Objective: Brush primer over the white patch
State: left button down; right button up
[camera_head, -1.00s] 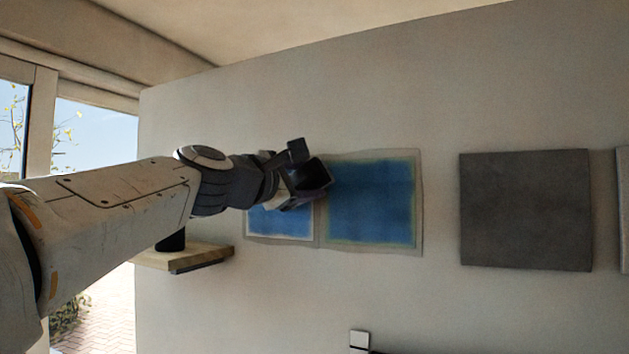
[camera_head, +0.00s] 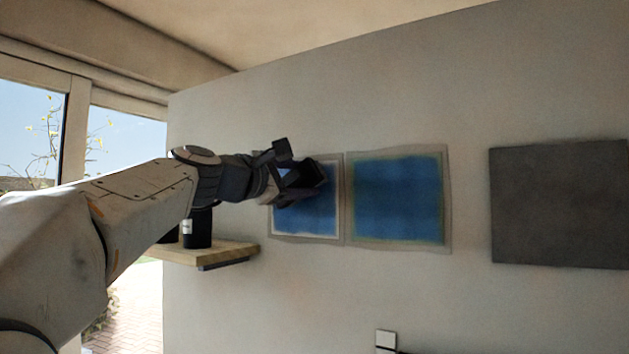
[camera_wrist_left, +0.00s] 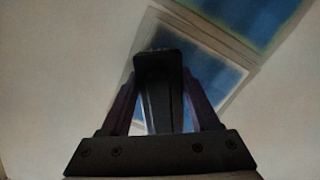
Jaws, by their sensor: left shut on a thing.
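Two adjoining square patches with pale borders are on the wall, the left patch (camera_head: 318,217) and the right patch (camera_head: 397,200). Both are mostly covered in blue, and I see no plain white one. My left gripper (camera_head: 293,180) is in front of the left patch and hides its upper left part. It is shut on a dark tool, whose black handle (camera_wrist_left: 158,75) stands between the fingers in the left wrist view. The tool's far end is hidden, so I cannot tell whether it touches the wall. My right gripper is not in view.
A grey square panel (camera_head: 560,204) is on the wall at the right. A wooden shelf (camera_head: 222,255) with dark containers (camera_head: 198,229) is below my left arm. A small white block (camera_head: 386,340) shows at the bottom. Windows (camera_head: 30,125) are at the left.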

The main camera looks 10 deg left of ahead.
pick_arm(q)
jog(key=shift+w+a, duration=0.3)
jog(key=shift+a, duration=0.65)
jog(key=shift+w+a, duration=0.3)
jog(key=shift+a, duration=0.65)
jog(key=shift+w+a, duration=0.35)
jog(key=shift+a, duration=0.45)
jog(key=shift+w+a, duration=0.3)
jog(key=shift+a, duration=0.5)
jog(key=b+v, duration=0.2)
jog(key=v, duration=0.4)
jog(key=shift+d+r, duration=0.2)
jog(key=shift+d, duration=0.05)
jog(key=shift+s, duration=0.2)
jog(key=shift+b+v, duration=0.5)
jog(key=shift+v, duration=0.9)
